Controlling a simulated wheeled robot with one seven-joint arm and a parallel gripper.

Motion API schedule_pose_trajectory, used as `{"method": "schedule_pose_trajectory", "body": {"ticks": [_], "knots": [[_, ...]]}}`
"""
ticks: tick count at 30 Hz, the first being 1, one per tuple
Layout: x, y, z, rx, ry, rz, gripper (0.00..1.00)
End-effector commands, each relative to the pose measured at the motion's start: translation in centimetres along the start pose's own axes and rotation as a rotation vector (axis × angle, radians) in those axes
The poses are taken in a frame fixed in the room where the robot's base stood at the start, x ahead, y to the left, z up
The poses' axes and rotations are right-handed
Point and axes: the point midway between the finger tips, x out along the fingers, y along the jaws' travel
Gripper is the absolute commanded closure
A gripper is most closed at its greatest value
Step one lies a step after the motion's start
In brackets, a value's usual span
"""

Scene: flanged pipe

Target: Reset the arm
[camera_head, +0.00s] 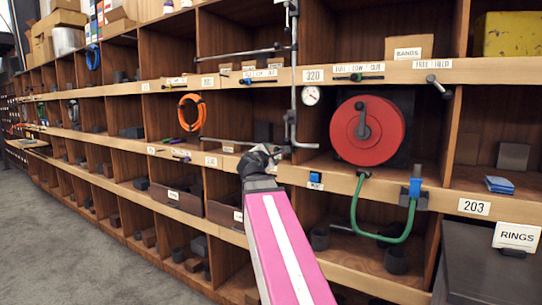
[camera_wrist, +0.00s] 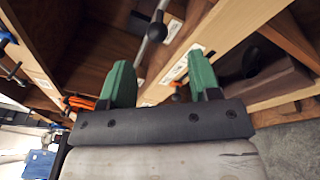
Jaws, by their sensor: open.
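My gripper (camera_head: 262,157) is at the end of my pink arm, in front of the wooden shelving, just left of the lower end of a vertical metal rod (camera_head: 294,75). In the wrist view my gripper (camera_wrist: 160,82) shows two green fingertips standing well apart with nothing held between them. A metal rod with a black knob (camera_wrist: 157,30) shows beyond the fingers, above the gap. In the head view the fingertips are small and hard to make out.
Horizontal rods (camera_head: 240,53) run left from the vertical rod. A gauge (camera_head: 311,96), a red reel (camera_head: 367,131) and a green hose (camera_head: 381,237) are to the right. An orange coil (camera_head: 190,112) hangs left. Grey floor (camera_head: 75,250) is open at lower left.

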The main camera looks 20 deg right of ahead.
Motion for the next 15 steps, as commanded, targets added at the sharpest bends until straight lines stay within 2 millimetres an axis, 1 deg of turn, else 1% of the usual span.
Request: {"method": "schedule_pose_trajectory", "body": {"ticks": [8,10,13,15], "knots": [[0.0,0.0,0.0,0.001,0.0,0.0,0.43],[0.1,-0.3,-0.3,0.009,0.005,-0.007,0.43],[0.1,-1.6,-1.6,0.052,0.028,-0.041,0.43],[0.2,-3.3,-3.2,0.109,0.055,-0.089,0.43]]}}
